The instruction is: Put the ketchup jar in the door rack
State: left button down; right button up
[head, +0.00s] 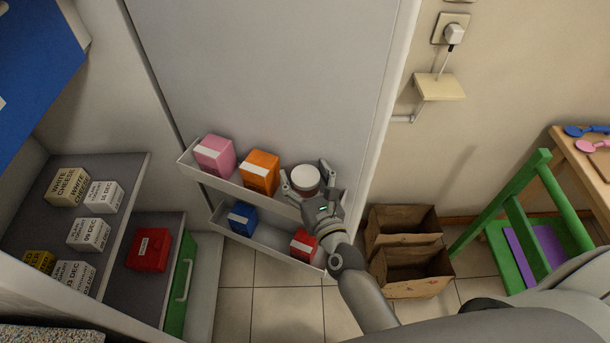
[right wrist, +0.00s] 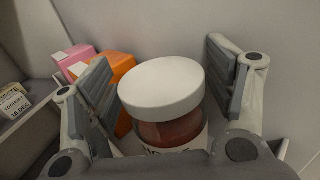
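The ketchup jar (head: 305,179), with a wide white lid and a reddish body, stands upright at the right end of the upper door rack (head: 262,200). It also shows in the right wrist view (right wrist: 165,90), where its lower part is hidden. My right gripper (head: 307,182) is around the jar, one finger on each side. In the right wrist view its finger pads stand apart from the jar, so it is open. My left gripper is not in view.
A pink carton (head: 214,155) and an orange carton (head: 260,172) share the upper rack. A blue carton (head: 242,218) and a red carton (head: 303,244) sit in the lower rack. Fridge shelves with boxes (head: 88,234) are at left. Paper bags (head: 411,274) stand right of the door.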

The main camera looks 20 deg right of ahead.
jog(key=shift+s+f, duration=0.15)
jog(key=s, duration=1.1)
jog(key=shift+s+d, duration=0.3)
jog(key=shift+s, duration=0.05)
